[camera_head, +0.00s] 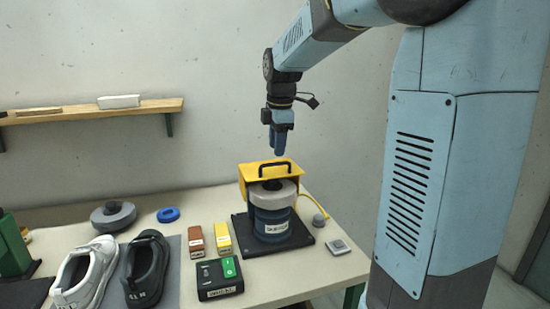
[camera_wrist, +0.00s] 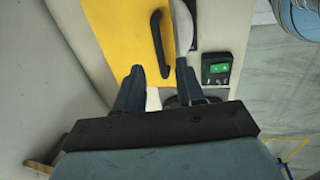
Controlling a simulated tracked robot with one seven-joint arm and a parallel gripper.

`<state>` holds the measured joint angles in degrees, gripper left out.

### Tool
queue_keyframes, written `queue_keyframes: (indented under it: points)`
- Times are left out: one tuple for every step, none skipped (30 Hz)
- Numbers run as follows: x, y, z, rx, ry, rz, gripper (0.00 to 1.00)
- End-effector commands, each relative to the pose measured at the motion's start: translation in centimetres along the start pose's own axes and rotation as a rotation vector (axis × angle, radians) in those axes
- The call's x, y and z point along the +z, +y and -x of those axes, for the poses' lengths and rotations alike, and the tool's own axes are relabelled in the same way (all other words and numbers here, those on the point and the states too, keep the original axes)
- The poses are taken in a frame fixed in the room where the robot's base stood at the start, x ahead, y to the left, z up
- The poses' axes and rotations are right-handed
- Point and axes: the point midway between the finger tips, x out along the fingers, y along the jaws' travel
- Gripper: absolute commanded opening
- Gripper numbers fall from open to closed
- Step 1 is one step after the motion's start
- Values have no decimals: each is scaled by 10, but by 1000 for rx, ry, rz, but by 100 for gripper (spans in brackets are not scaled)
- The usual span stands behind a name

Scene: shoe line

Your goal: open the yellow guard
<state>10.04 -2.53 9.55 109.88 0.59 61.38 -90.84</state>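The yellow guard (camera_head: 258,171) sits over the back part of a blue machine (camera_head: 272,222) with a pale grey ring on top. A black bar handle (camera_head: 275,168) is fixed to the guard. The guard fills the upper middle of the wrist view (camera_wrist: 115,35), with its handle (camera_wrist: 160,45) running lengthwise there. My gripper (camera_head: 277,150) hangs above the guard, pointing down. In the wrist view its two fingers (camera_wrist: 160,68) are apart with nothing held between them. The handle appears beyond the fingertips, in line with the gap, and not gripped.
A black control box with a green button (camera_head: 217,278) stands in front of the machine. Two shoes (camera_head: 146,265) lie further left. A wall shelf (camera_head: 75,115) is at the back left.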

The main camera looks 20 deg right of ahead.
Motion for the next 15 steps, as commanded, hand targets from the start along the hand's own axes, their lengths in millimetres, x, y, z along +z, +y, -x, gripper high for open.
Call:
queue_keyframes:
  points:
    - [0, 0, -9, -2, 0, 0, 38]
    - [0, 0, -14, -3, 0, 0, 38]
    - [0, 0, -20, -3, 0, 0, 38]
    - [0, 0, -24, -2, 0, 0, 38]
    - [0, 0, -27, -2, 0, 0, 38]
    - [0, 0, -31, -1, 0, 0, 38]
    - [0, 0, -34, -1, 0, 0, 38]
    - [0, 0, -37, -1, 0, 0, 38]
    - [0, 0, -40, -2, 0, 0, 38]
    - [0, 0, -42, -1, 0, 0, 38]
    - [0, 0, -43, -1, 0, 0, 38]
    - [0, 0, -45, 0, 0, 0, 38]
    - [0, 0, -46, 0, 0, 0, 38]
    - [0, 0, -46, 1, 0, 0, 38]
    - [0, 0, -46, 1, 0, 0, 38]
